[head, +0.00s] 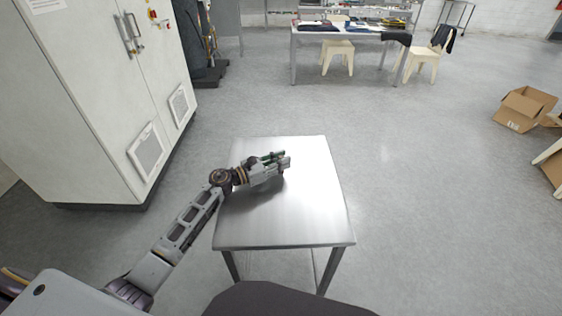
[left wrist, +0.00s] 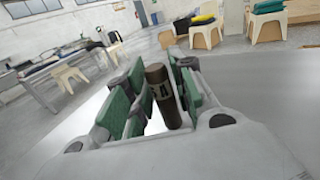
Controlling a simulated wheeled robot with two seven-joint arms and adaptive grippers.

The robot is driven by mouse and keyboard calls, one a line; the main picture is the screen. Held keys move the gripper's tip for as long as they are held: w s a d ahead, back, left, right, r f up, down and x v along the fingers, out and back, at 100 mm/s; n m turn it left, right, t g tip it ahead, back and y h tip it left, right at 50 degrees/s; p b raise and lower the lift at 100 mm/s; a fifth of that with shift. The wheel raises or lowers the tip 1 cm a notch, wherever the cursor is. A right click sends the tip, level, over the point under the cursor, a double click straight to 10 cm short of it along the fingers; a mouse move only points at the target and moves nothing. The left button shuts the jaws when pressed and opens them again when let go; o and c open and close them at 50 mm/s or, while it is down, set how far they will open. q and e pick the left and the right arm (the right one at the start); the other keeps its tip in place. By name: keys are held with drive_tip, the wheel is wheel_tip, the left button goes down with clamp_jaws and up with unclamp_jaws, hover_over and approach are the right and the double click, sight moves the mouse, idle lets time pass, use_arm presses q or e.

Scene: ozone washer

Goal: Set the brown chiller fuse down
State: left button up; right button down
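The brown chiller fuse (left wrist: 162,96), a dark brown cylinder with light lettering on its side, shows in the left wrist view between the green finger pads of my left gripper (left wrist: 160,92). The pads are close on both sides of it, and the gripper looks shut on it. The fuse stands tilted in that picture. In the head view my left gripper (head: 284,161) is over the far middle part of the metal table (head: 300,218). The fuse is hard to make out there. Whether its lower end touches the table is hidden. My right gripper is not in view.
The table top is otherwise bare, with free room right of and in front of the gripper. A white cabinet (head: 85,95) stands to the left. A workbench (head: 345,33) with chairs is at the back. A cardboard box (head: 524,108) lies on the floor at right.

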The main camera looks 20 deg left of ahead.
use_arm(q)
drive_tip(key=shift+o, duration=0.8)
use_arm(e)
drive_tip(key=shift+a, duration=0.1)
use_arm(q)
drive_tip(key=shift+r, duration=0.15)
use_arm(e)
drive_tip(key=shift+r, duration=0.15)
